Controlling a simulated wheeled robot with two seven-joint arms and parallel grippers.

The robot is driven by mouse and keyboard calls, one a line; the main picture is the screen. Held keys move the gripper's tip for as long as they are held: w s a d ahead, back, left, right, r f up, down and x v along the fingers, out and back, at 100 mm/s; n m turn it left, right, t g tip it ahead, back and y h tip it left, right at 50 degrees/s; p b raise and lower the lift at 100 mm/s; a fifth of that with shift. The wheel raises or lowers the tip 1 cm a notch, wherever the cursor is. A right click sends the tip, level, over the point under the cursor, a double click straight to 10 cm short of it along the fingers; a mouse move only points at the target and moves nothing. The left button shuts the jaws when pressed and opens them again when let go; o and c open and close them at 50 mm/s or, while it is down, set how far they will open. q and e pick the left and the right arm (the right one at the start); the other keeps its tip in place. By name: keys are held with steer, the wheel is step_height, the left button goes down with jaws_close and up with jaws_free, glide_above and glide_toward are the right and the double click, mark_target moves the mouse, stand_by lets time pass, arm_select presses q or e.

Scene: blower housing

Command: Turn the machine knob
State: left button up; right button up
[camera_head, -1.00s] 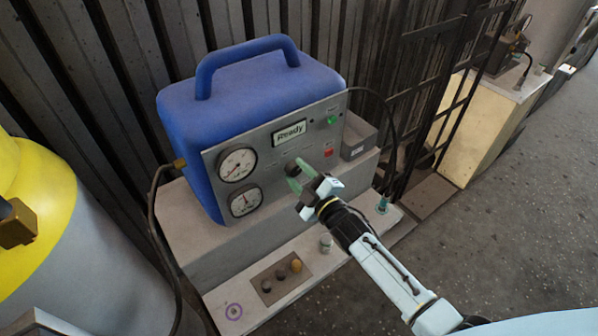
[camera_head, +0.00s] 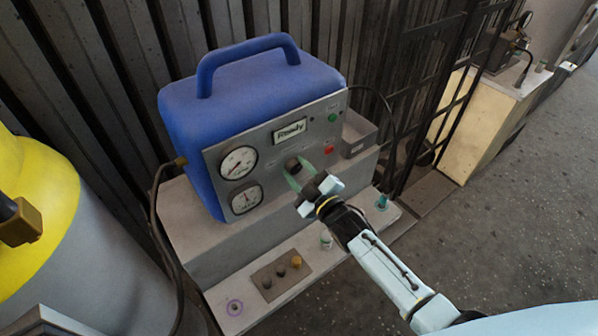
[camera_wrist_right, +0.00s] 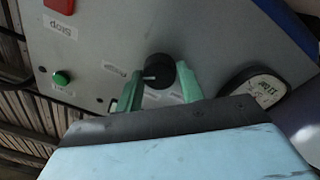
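The machine is a blue case (camera_head: 245,85) with a grey front panel (camera_head: 262,175). A round black knob (camera_head: 292,164) sits on the panel below the "Ready" display. In the right wrist view the knob (camera_wrist_right: 160,70) shows a pale pointer mark. My right gripper (camera_head: 302,175) is close in front of the panel. In the right wrist view its green fingers (camera_wrist_right: 160,84) are spread on either side of the knob's lower part. A gap shows between fingers and knob, and I cannot tell if either finger touches it. My left gripper is not in view.
Two gauges (camera_head: 240,162) are left of the knob. A red button (camera_head: 329,150) and a green button (camera_head: 332,117) are on the right. A ledge (camera_head: 225,290) with small knobs lies below. A yellow-topped cylinder (camera_head: 45,190) stands left; a dark mesh gate (camera_head: 425,80) stands right.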

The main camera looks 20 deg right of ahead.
steer(key=o, duration=0.4)
steer(key=v, duration=1.3)
steer(key=shift+s, duration=0.25)
